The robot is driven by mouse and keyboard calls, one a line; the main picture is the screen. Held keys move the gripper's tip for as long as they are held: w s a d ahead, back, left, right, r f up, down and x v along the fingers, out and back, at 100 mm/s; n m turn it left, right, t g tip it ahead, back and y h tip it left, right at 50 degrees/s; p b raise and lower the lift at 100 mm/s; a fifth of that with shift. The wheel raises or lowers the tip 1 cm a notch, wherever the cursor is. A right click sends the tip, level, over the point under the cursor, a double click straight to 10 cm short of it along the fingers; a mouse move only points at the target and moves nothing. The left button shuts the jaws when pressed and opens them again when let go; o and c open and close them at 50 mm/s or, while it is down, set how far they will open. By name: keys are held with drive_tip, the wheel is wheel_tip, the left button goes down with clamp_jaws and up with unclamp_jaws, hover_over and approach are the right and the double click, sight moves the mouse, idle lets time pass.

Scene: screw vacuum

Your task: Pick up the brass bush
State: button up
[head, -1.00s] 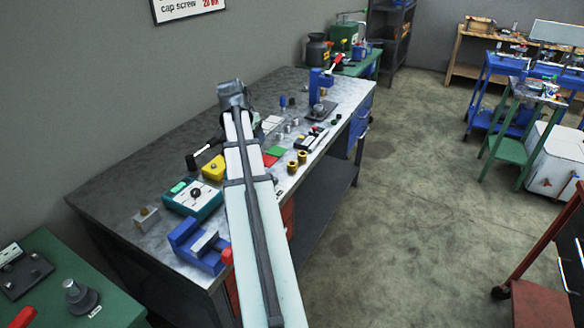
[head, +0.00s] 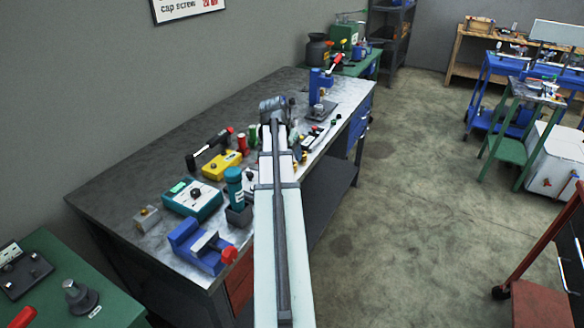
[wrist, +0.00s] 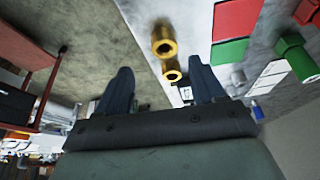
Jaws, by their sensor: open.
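Two brass bushes, small gold rings, show in the wrist view. The nearer bush (wrist: 164,40) is near the top centre with its bore facing the camera. The other bush (wrist: 171,72) appears between my finger tips in the picture. My gripper (wrist: 160,66) is open, its two dark fingers on either side with nothing held. How far the fingers are from the bushes is hard to tell. In the head view my arm reaches over the workbench (head: 130,170) and covers most of the bush area; the fingers are hidden there.
A blue press (head: 318,95) stands behind.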

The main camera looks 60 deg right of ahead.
drive_tip(key=shift+w+x, duration=0.2)
drive_tip(key=shift+x, duration=1.55)
drive_tip(key=shift+w+x, duration=0.15)
drive_tip(key=shift+x, duration=1.55)
drive_tip(key=shift+c, duration=0.3)
drive_tip(key=c, duration=1.2)
